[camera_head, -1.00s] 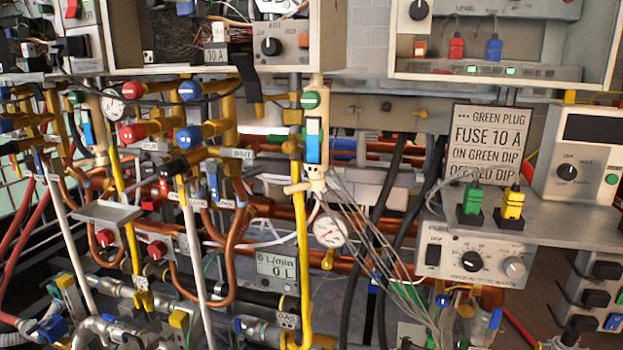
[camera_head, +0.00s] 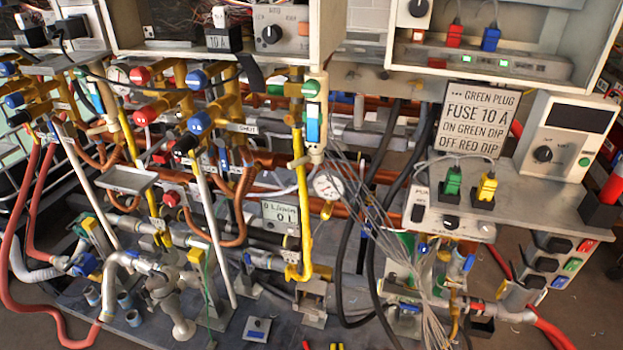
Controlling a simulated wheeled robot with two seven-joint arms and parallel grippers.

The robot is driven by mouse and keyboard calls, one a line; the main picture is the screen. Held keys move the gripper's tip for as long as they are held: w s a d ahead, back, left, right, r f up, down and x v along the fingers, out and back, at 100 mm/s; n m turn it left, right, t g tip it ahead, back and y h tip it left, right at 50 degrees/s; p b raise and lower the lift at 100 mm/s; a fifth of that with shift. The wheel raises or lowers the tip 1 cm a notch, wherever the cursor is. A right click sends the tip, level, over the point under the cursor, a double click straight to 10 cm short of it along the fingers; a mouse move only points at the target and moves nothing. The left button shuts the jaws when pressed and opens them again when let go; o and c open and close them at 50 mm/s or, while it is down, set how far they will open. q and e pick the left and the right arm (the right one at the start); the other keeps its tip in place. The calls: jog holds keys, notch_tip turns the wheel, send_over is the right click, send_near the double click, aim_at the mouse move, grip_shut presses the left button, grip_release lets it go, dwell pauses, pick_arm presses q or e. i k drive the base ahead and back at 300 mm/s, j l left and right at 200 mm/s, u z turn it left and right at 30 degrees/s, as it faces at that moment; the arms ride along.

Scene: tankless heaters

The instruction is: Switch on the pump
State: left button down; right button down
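Neither of my grippers is in view.
A sign (camera_head: 476,119) about fuse 10 A stands behind a green plug (camera_head: 453,181) and a yellow plug (camera_head: 487,187) on the metal shelf (camera_head: 550,205). Dense copper pipes, valves and loose grey cables (camera_head: 385,240) fill the middle. Open floor (camera_head: 590,315) shows at lower right.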

aim_at(418, 210)
jog(key=i+z, duration=0.1)
jog(key=z, duration=0.25)
jog(key=j+z, duration=0.15)
jog(key=z, duration=0.2)
jog(key=i+j+z, duration=0.1)
jog(key=z, duration=0.25)
jog(key=k, duration=0.65)
